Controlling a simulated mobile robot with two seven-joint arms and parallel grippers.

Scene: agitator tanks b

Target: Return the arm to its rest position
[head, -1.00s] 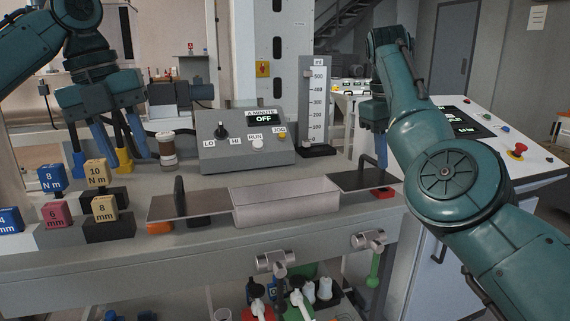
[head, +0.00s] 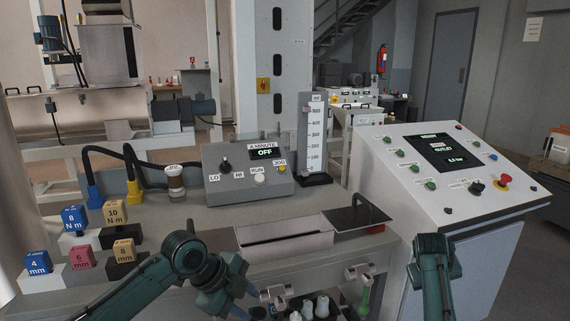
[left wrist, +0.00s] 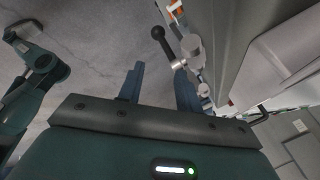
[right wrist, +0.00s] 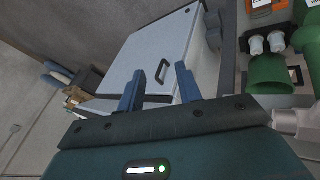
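My left arm comes in low from the left in the head view, and its gripper (head: 222,290) hangs in front of the bench's front edge. In the left wrist view, the left gripper (left wrist: 158,80) has its two blue fingers apart with nothing between them. My right arm (head: 435,270) shows at the lower right of the head view, in front of the white console; its fingertips are hard to make out there. In the right wrist view, the right gripper (right wrist: 158,82) also has its fingers apart and empty, with a white cabinet (right wrist: 155,55) beyond.
The bench holds an open metal trough (head: 290,247), a dark plate with a handle (head: 358,218), a grey control box (head: 232,182) reading OFF, and labelled blocks (head: 74,218) at the left. Valve handles (head: 360,272) stick out from the bench front. A sloped console (head: 420,195) stands right.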

